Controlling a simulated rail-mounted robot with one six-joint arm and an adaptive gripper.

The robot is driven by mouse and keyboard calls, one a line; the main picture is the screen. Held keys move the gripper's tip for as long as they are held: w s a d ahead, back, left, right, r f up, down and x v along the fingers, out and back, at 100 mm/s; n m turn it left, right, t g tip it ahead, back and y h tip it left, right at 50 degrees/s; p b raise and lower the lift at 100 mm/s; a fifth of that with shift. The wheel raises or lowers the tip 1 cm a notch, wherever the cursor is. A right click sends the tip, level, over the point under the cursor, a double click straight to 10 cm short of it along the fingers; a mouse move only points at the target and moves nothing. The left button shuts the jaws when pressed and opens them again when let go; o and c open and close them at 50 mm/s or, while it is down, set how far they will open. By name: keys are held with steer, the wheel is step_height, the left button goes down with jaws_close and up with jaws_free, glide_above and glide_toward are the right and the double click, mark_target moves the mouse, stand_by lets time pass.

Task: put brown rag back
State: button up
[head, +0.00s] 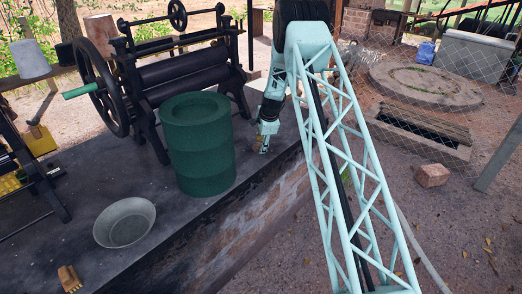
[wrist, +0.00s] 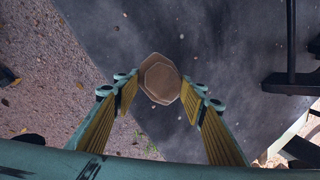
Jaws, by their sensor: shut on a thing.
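My gripper (wrist: 158,93) has its yellow-padded fingers on either side of a brown, many-sided piece, which I take to be the brown rag (wrist: 160,80). The fingers are shut on it. In the head view my gripper (head: 262,148) points down close to the dark platform's edge, just right of the green barrel. There the rag is too small and too covered to make out clearly.
The green barrel (head: 200,145) stands left of my gripper on the dark platform (head: 175,222). A roller machine (head: 180,75) with a handwheel stands behind it. A metal basin (head: 125,222) and a small brush (head: 69,278) lie in front. Open ground drops away right of the platform.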

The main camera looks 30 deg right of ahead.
steer(key=shift+f, duration=1.6)
steer(key=shift+f, duration=0.1)
steer(key=o, duration=0.7)
steer(key=shift+o, duration=0.2)
steer(key=v, duration=1.2)
